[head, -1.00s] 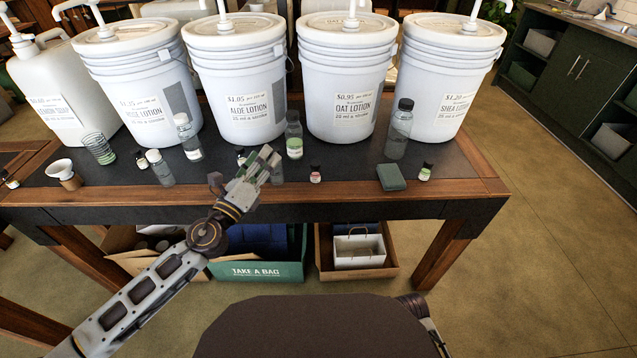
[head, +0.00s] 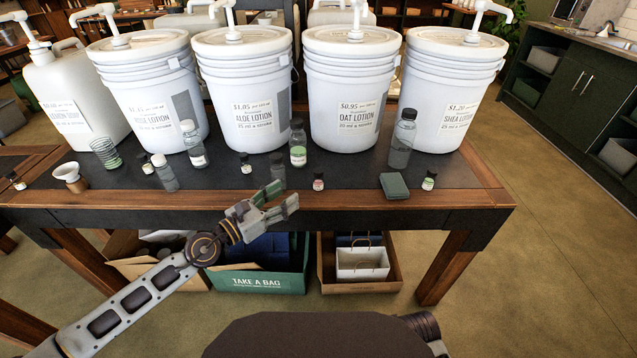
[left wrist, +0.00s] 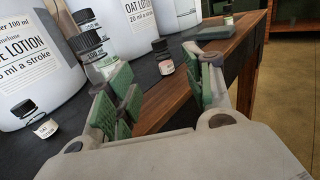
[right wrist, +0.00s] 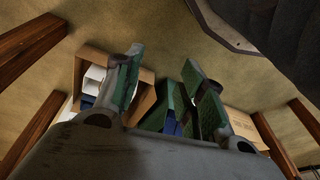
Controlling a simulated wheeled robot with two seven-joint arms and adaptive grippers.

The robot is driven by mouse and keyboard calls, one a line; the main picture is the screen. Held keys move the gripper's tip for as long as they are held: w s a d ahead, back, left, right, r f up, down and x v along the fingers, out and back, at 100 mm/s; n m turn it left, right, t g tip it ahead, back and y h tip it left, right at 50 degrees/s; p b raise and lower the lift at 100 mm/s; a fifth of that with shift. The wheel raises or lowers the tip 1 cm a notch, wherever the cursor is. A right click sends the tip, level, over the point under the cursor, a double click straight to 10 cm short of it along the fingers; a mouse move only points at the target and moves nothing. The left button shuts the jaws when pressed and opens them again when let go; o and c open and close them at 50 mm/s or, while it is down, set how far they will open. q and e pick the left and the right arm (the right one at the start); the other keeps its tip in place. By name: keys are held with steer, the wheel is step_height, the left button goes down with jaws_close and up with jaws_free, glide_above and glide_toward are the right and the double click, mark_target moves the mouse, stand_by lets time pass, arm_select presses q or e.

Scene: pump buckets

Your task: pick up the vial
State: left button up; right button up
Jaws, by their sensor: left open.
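Several small dark-capped vials stand on the table; I cannot tell which one is meant. One with a red-marked label (head: 319,183) stands near the front edge, right of my left gripper (head: 283,200). In the left wrist view this vial (left wrist: 163,58) shows upright beyond the gap between the fingers. Another vial (head: 246,164) stands farther back, and one (head: 429,181) is at the right. My left gripper is open and empty, in front of the table edge, apart from the vials. My right gripper (right wrist: 163,62) is open and empty, with floor and boxes beyond it.
Large lotion buckets (head: 243,95) line the back of the table. Clear bottles (head: 298,150) and a green block (head: 394,187) stand among the vials.

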mark_target(315, 176)
arm_select(q)
steer(key=shift+d, duration=0.1)
steer(key=shift+p+x, duration=0.7)
steer(key=shift+x, duration=1.65)
steer(key=shift+p+x, duration=0.45)
steer(key=shift+x, duration=0.9)
steer(key=shift+w+d, duration=0.4)
steer(key=shift+w, duration=0.05)
arm_select(e)
steer(key=shift+s+d+f+g, duration=0.15)
steer(key=shift+s+d+f, duration=0.05)
steer(key=shift+f, duration=0.55)
steer(key=shift+s+d+f+g, duration=0.15)
steer(key=shift+d+f, duration=0.05)
steer(key=shift+f, duration=0.5)
